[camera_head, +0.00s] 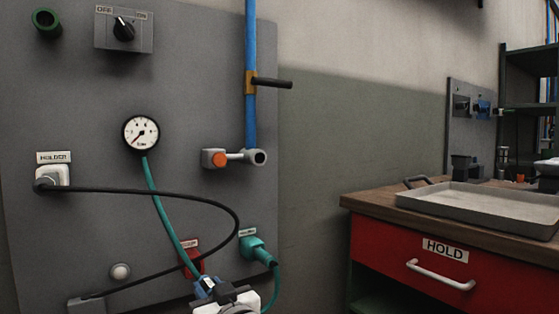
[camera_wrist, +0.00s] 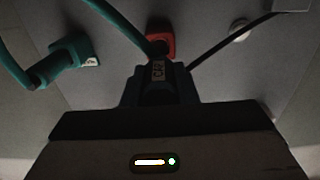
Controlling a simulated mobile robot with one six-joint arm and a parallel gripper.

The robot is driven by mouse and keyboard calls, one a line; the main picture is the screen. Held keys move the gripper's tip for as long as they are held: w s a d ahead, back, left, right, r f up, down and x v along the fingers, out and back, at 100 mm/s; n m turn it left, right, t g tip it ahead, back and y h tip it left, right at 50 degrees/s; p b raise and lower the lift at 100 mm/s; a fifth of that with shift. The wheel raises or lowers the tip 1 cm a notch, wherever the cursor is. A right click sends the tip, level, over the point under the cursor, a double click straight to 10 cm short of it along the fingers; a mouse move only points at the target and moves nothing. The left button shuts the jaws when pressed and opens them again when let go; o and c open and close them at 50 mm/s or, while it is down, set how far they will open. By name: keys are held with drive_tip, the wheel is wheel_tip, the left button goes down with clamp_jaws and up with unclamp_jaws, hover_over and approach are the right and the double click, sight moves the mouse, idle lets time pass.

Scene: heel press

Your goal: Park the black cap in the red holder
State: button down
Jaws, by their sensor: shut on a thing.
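My gripper (camera_head: 207,289) is at the bottom of the head view, just below and in front of the red holder (camera_head: 190,263). In the wrist view my gripper is shut on a dark thing with a pale label (camera_wrist: 158,72), which I take for the black cap. The red holder (camera_wrist: 160,42) shows straight beyond it. The held thing overlaps the holder's near edge, and I cannot tell whether they touch. A teal hose end shows beside the holder there. My gripper hides most of the held thing in the head view.
A teal connector (camera_head: 252,248) with a hose sits right of the red holder. A black cable (camera_head: 225,203) loops across the grey panel from a white holder (camera_head: 52,177) to a lower block. A gauge (camera_head: 141,133) hangs above. A workbench with a tray (camera_head: 480,206) stands right.

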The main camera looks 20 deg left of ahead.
sight(204, 278)
drive_tip(key=shift+x, duration=1.7)
drive_tip(key=shift+x, duration=1.4)
idle(0.4)
drive_tip(key=c, duration=1.1)
unclamp_jaws()
drive_tip(key=shift+o, duration=0.2)
